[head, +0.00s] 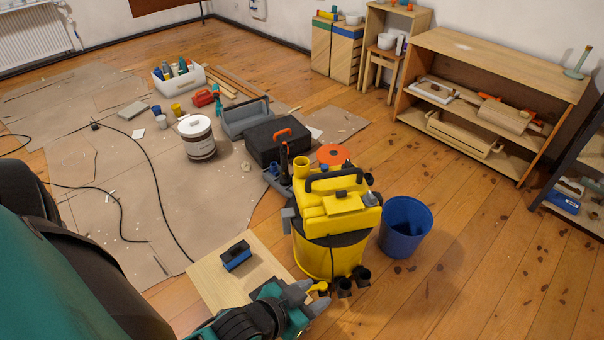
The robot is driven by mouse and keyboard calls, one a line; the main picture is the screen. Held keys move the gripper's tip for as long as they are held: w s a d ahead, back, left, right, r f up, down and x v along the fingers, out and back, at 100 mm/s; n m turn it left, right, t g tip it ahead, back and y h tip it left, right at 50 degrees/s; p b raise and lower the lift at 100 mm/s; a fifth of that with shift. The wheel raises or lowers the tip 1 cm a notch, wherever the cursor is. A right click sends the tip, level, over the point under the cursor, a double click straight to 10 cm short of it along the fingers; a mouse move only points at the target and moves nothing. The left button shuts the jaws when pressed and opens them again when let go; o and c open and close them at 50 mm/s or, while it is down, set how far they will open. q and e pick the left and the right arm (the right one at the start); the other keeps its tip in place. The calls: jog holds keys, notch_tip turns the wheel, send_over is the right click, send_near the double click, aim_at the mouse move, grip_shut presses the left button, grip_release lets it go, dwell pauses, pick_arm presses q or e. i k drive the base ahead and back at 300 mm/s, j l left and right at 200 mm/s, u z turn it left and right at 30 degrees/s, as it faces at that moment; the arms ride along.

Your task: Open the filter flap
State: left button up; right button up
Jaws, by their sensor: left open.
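A yellow shop vacuum (324,255) stands upright on the wooden floor, with a dark carrying handle (335,179) across its top. A raised yellow panel with a small dark latch (342,196) sits on its upper front and lies closed; I take it for the filter flap, though I cannot be certain. My left gripper (309,294) is open, low in front of the vacuum's base, well below the panel. A small yellow piece shows by its fingertips; I cannot tell whether they touch it. My right gripper is not in view.
A blue bucket (405,229) stands close to the vacuum's right. A black toolbox (277,145) and a paint can (197,138) are behind it. A blue-black block (237,256) lies on a board (207,281) at left. Floor at the right front is clear.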

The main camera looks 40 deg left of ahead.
aim_at(342, 201)
jog(key=i+u, duration=0.1)
jog(key=u, duration=0.35)
jog(key=i+l+u, duration=0.1)
jog(key=u, duration=0.35)
jog(key=i+l+u, duration=0.1)
jog(key=l+u, duration=0.15)
jog(key=u, duration=0.2)
jog(key=i+l+u, duration=0.1)
jog(key=u, duration=0.25)
jog(key=l+u, duration=0.35)
jog(key=i+l+u, duration=0.1)
jog(key=l+u, duration=0.6)
jog(key=l, duration=0.5)
